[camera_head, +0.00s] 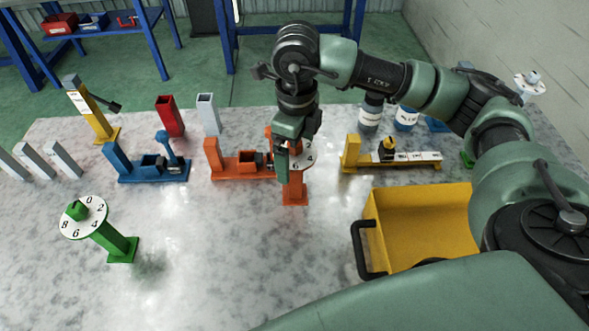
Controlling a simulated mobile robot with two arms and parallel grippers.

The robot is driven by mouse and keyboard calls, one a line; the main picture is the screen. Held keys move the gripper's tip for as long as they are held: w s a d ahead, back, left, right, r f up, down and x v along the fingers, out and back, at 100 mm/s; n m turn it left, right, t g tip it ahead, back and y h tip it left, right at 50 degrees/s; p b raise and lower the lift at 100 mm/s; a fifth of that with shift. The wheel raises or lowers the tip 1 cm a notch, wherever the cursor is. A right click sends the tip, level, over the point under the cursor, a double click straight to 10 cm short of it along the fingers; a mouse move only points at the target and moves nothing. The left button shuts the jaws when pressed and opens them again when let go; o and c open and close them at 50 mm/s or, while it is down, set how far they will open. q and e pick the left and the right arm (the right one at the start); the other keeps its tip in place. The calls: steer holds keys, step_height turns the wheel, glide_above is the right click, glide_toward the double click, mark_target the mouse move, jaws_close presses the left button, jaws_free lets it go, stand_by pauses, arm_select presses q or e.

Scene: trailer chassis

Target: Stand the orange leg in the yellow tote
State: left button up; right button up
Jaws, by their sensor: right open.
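The orange leg (296,190) stands upright on the table near the middle, with a square base and a white numbered dial at its top. My right gripper (288,162) reaches down over the leg's upper part and hides much of the dial. Its jaws are open; I cannot tell whether they touch the leg. The yellow tote (418,236) stands to the right of the leg, open at the top, with a black handle on its left side. It looks empty, and my right arm hides its right part. My left gripper is not in view.
A green leg with a dial (118,245) stands at the left front. Behind are a blue fixture (150,175), an orange fixture (232,170), a yellow fixture (395,160), red (170,117) and grey posts. The table between green leg and tote is clear.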

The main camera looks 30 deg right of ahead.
mark_target(295, 176)
steer(key=f, duration=0.1)
steer(key=w+f+p, duration=0.1)
steer(key=f, duration=0.1)
steer(key=shift+a+f, duration=0.15)
steer(key=shift+f, duration=0.15)
steer(key=shift+s+f, duration=0.15)
steer(key=shift+f, duration=0.05)
steer(key=shift+r, duration=0.1)
steer(key=c, duration=1.9)
